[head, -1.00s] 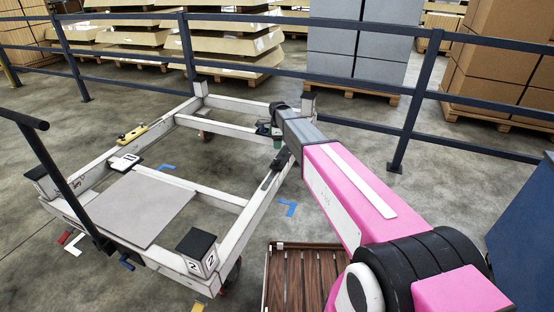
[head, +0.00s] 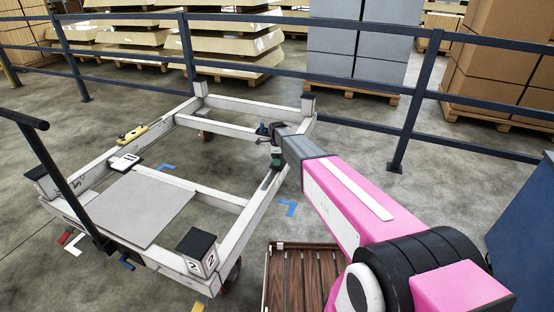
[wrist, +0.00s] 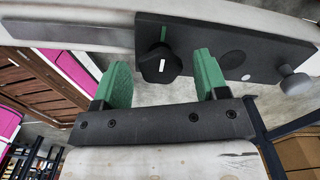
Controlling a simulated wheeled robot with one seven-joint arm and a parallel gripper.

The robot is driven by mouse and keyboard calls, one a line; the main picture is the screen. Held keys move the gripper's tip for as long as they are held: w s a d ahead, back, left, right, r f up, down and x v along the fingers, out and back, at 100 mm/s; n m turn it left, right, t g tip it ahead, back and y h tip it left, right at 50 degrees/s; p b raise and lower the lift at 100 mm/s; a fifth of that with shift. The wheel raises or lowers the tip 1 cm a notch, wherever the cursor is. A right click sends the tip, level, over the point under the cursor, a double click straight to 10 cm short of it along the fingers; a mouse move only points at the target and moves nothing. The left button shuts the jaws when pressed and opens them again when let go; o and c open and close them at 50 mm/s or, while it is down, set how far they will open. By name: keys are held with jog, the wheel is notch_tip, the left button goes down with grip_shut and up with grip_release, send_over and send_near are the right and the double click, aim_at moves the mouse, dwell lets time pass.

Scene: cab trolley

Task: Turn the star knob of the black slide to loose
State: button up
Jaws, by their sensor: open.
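The black slide (wrist: 200,38) is a dark plate on the white trolley rail, and it shows partly in the head view (head: 264,187). Its black star knob (wrist: 158,66) has a white mark on its face. A short green mark is on the plate just above the knob, roughly in line with the white one. My gripper (wrist: 161,62) has two green fingers, open, one left and one right of the knob. Gaps show on both sides, so neither finger appears to touch it. In the head view my gripper (head: 276,158) is over the rail, partly hidden by my arm.
A round grey knob (wrist: 296,82) sticks out at the plate's right end. The trolley (head: 222,102) has a grey panel (head: 145,205) and black-capped corner posts. A slatted wooden crate (head: 290,280) is on the floor in front. A dark railing (head: 360,125) runs behind.

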jog(key=c, duration=0.9)
